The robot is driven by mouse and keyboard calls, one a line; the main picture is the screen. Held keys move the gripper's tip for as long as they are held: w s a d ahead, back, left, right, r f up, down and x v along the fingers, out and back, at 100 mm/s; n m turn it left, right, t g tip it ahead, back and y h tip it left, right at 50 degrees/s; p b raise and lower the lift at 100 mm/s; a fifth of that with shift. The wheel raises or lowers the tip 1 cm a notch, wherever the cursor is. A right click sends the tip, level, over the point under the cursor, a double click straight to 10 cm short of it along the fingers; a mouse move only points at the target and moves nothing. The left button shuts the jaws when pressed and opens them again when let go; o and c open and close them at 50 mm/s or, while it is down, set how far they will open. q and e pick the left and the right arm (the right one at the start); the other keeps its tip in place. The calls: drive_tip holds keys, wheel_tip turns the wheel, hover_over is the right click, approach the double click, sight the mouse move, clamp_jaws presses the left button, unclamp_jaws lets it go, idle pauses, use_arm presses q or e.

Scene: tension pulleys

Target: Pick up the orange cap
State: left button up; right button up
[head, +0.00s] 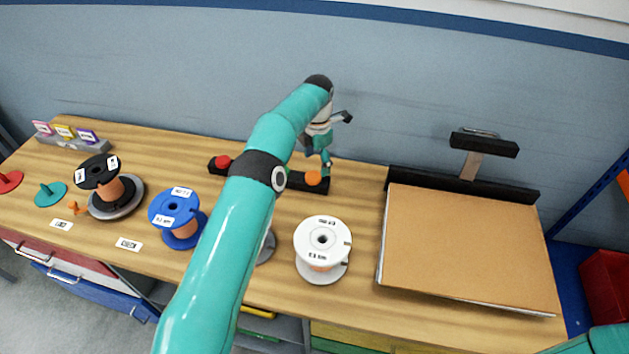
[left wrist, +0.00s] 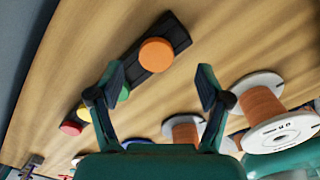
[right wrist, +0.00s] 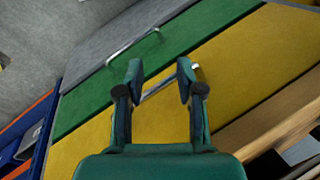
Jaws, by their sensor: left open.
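The orange cap (head: 313,178) sits at the right end of a black bar (head: 322,188) on the bench. In the left wrist view the orange cap (left wrist: 156,54) is a round disc beyond my fingertips, untouched, with green and red caps further along the bar. My left gripper (head: 318,153) is above and behind the bar's right end in the head view. In the left wrist view its fingers (left wrist: 160,82) are wide apart with nothing between them. My right gripper (right wrist: 159,78) shows in the right wrist view with its fingers apart and empty, in front of drawer fronts.
A white spool (head: 322,240) and a blue spool (head: 175,212) stand near the bench's front edge. A black spool (head: 102,175) is at the left. A brown board (head: 468,240) covers the right side. Green (right wrist: 110,85) and yellow (right wrist: 85,145) drawer fronts lie near the right gripper.

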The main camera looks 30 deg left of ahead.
sight(315, 175)
use_arm(q)
drive_tip(key=f, duration=0.1)
drive_tip(key=f+p, duration=0.1)
drive_tip(key=f, duration=0.2)
drive_tip(key=shift+a+f+p, duration=0.35)
drive_tip(key=shift+p, duration=0.05)
drive_tip(key=shift+f, duration=0.35)
drive_tip(key=c, duration=1)
drive_tip(key=shift+r, duration=0.15)
drive_tip(key=shift+r, duration=0.25)
wheel_tip(315, 175, up, 9)
drive_tip(key=shift+r, duration=0.15)
